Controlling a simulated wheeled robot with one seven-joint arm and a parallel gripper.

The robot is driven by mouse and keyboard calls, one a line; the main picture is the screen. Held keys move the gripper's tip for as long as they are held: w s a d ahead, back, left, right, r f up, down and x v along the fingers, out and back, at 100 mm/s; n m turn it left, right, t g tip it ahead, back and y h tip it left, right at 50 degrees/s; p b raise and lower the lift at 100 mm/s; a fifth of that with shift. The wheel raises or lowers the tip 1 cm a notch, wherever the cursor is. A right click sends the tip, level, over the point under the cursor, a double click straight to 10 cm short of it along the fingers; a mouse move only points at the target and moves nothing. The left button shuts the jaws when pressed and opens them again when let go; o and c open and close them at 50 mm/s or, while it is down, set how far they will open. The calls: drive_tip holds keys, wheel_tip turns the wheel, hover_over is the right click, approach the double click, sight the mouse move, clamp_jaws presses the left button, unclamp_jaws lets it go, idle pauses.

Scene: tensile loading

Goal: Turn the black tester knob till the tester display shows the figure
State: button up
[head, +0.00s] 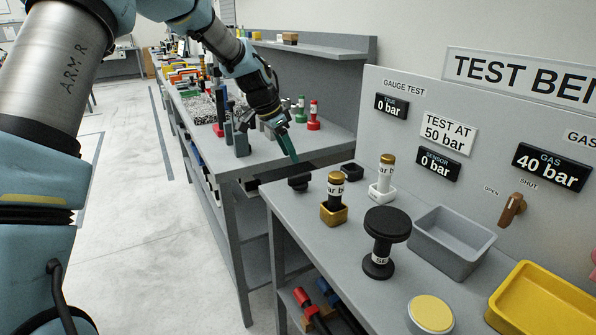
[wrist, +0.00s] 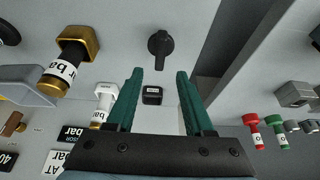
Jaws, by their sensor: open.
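A small black knob (head: 299,181) sits near the left edge of the test bench. In the wrist view it is a round black knob (wrist: 160,46) with a bar-shaped grip, just beyond the fingertips. My gripper (head: 293,158) is open and empty, with green fingers above the knob; the wrist view shows the gap between them (wrist: 160,73). I see no contact with the knob. The upper gauge display (head: 391,106) reads 0 bar, and the sensor display (head: 438,163) below reads 0 bar. A white sign (head: 449,132) says TEST AT 50 bar.
A gauge in a gold base (head: 334,212), one in a white base (head: 382,192) and a small black socket (head: 352,170) stand near the knob. A black mushroom-shaped piece (head: 383,243), grey tray (head: 453,262) and yellow tray (head: 540,305) are to the right. The gas display (head: 551,167) reads 40 bar.

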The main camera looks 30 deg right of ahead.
sight(299, 175)
drive_tip(key=p+x, duration=0.2)
drive_tip(key=x, duration=0.6)
drive_tip(key=shift+w+f+p, duration=0.1)
drive_tip(key=shift+f+p, duration=0.05)
drive_tip(key=shift+p, duration=0.15)
clamp_jaws()
